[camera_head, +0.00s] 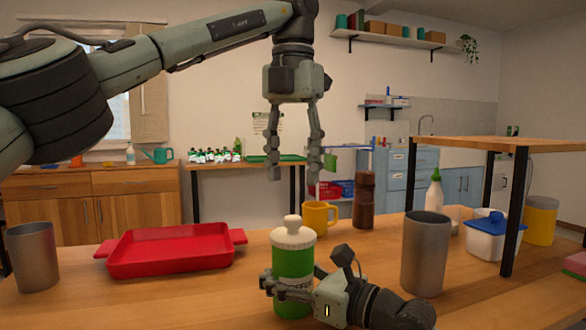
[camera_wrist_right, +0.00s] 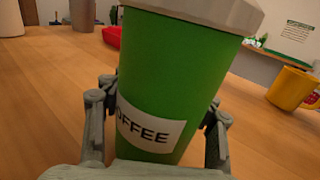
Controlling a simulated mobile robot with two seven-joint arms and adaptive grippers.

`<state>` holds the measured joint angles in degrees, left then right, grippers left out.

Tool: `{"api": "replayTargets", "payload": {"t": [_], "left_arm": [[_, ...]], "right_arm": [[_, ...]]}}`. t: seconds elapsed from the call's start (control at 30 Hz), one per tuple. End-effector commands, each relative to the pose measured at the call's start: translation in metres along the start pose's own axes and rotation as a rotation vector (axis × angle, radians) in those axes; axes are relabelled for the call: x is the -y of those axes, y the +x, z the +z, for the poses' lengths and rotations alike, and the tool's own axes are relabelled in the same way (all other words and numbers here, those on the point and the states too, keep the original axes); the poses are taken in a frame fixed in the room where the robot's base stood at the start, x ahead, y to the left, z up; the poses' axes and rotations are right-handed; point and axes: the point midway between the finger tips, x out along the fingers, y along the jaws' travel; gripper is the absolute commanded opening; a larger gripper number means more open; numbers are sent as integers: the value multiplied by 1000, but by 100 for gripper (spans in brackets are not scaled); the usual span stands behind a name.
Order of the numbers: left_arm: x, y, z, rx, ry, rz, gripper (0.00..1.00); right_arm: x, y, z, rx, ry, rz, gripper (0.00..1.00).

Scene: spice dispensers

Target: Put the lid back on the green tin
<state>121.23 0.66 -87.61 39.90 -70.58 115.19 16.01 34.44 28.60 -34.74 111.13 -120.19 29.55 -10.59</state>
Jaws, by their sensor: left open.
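The green tin (camera_head: 293,268) stands upright on the table, and its "COFFEE" label shows partly in the right wrist view (camera_wrist_right: 180,70). The whitish lid (camera_head: 293,238) with a round knob is on top of the tin; its rim also shows in the right wrist view (camera_wrist_right: 215,10). I cannot tell whether it is pressed fully down. My right gripper (camera_head: 291,284) is low at the tin, with one finger against each side of its body. My left gripper (camera_head: 294,172) is open and empty, pointing down above the lid, with clear space between its fingertips and the knob.
A red tray (camera_head: 172,250) lies left of the tin, with a metal cup (camera_head: 34,258) farther left. A yellow mug (camera_head: 318,216) and a brown grinder (camera_head: 364,200) stand behind the tin. A large metal cup (camera_head: 425,253) stands to the right, near a raised wooden shelf (camera_head: 480,143).

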Motion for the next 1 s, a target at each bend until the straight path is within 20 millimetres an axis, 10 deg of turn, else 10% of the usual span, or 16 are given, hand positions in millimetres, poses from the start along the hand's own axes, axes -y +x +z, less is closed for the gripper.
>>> {"api": "replayTargets", "payload": {"t": [0.2, 0.57, 1.0], "left_arm": [[0, 0, 0, 0, 0, 0, 48], [0, 0, 0, 0, -1, 0, 48], [0, 0, 0, 0, -1, 0, 48]], "right_arm": [[0, 0, 0, 0, 0, 0, 80], [0, -2, 0, 0, 0, -1, 81], [1, -82, -2, -5, -1, -3, 81]]}}
